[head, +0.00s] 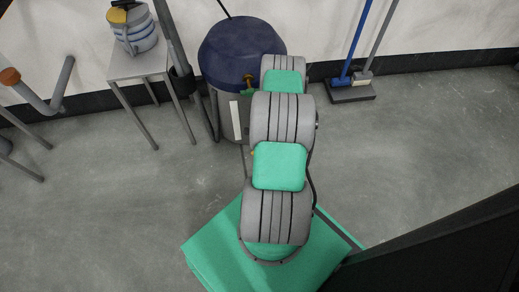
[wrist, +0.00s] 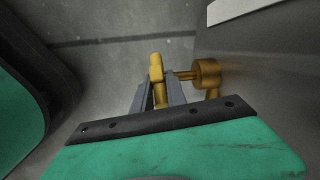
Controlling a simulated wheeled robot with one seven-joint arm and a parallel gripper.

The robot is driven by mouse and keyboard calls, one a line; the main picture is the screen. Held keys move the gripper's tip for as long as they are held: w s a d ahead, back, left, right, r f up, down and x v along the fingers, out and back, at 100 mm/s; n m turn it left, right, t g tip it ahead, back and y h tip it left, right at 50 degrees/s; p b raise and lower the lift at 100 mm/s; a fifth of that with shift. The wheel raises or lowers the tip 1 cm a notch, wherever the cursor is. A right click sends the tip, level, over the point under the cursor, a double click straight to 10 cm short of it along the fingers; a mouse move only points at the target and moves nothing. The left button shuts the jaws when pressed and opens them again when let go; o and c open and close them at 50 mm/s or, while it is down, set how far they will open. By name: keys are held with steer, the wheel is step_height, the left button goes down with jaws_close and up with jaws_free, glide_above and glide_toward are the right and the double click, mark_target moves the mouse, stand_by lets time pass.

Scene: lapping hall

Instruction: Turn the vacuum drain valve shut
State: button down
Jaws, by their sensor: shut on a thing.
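The drain valve is brass. In the wrist view its round body (wrist: 207,74) sits at the right, joined by a short stem to an upright handle (wrist: 156,69). My gripper (wrist: 159,90) is shut on the handle, with its grey fingers on either side. In the head view the brass valve (head: 249,80) shows small at the front of the vacuum (head: 235,50), which has a dark blue top and a grey drum. My arm hides most of my gripper and part of the drum there.
A metal stand (head: 140,65) with a blue-grey canister (head: 136,30) stands left of the vacuum, a dark hose between them. A blue-handled broom (head: 352,75) leans on the wall at right. A dark panel (head: 450,250) fills the lower right. The floor at right is clear.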

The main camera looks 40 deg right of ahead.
steer(key=y+b, duration=0.1)
steer(key=f+t+y+b, duration=0.1)
steer(key=b, duration=0.1)
steer(key=shift+s+d, duration=0.1)
steer(key=shift+d, duration=0.1)
steer(key=t+y+b, duration=0.1)
steer(key=y+b, duration=0.1)
steer(key=b, duration=0.1)
steer(key=t+y+b, duration=0.1)
steer(key=t+b, duration=0.1)
steer(key=b, duration=0.1)
steer(key=shift+s+f+y, duration=0.1)
steer(key=shift+f+y, duration=0.1)
steer(key=shift+y, duration=0.2)
steer(key=shift+a+r+m+t+y, duration=0.1)
steer(key=shift+m+t+y, duration=0.2)
steer(key=shift+t+y, duration=0.75)
steer(key=shift+y, duration=0.25)
steer(key=c, duration=1.3)
jaws_free()
steer(key=shift+c, duration=0.2)
steer(key=shift+r, duration=0.1)
